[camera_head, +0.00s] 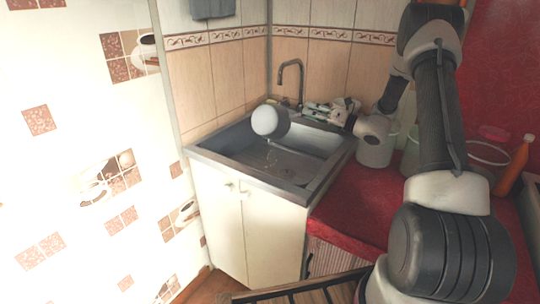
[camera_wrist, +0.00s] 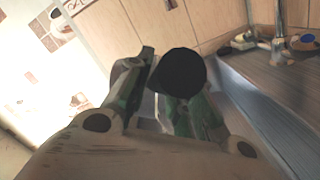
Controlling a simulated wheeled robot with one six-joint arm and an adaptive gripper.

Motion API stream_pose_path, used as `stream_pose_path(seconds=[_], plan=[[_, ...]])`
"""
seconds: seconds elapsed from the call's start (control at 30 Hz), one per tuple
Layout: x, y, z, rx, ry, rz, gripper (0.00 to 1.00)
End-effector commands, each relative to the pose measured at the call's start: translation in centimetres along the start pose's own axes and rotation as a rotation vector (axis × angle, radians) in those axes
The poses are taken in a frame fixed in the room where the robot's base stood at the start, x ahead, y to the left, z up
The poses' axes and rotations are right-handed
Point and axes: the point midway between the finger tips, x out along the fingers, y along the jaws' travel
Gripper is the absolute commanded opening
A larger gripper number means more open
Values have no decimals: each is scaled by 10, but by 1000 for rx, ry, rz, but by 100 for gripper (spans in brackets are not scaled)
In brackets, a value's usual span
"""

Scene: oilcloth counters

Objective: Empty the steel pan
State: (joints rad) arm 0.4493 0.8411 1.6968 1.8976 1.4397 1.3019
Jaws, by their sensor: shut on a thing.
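The steel pan (camera_head: 266,121) is held tilted in the air over the sink basin (camera_head: 225,142), with its pale round face turned to the camera. Small pale specks, perhaps drops, show below it over the basin. My gripper (camera_head: 318,110) reaches in from the right and is shut on the pan, apparently by its handle. In the wrist view a dark round end (camera_wrist: 180,72), likely of the handle, sits between the fingers. The pan's inside is not clearly visible, so I cannot tell what is left in it.
A tap (camera_head: 291,80) rises behind the basin, close to the pan. On the red counter (camera_head: 345,222) to the right stand a pale canister (camera_head: 374,150), a glass container (camera_head: 487,158) and an orange bottle (camera_head: 515,165). Tiled walls close off the back and left.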

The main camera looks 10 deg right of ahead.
Motion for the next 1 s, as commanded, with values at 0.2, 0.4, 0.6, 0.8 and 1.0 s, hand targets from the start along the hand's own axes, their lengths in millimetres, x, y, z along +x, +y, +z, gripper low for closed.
stream_pose_path(seconds=[0.2, 0.4, 0.6, 0.8, 1.0], plan=[[0, -5, 9, 77, -7, -1, 0], [0, -6, 11, 94, -9, -3, 0], [1, -8, 20, 157, -12, -5, 0], [1, -9, 29, 223, -15, -9, 0], [2, -8, 43, 296, -19, -12, 0]])
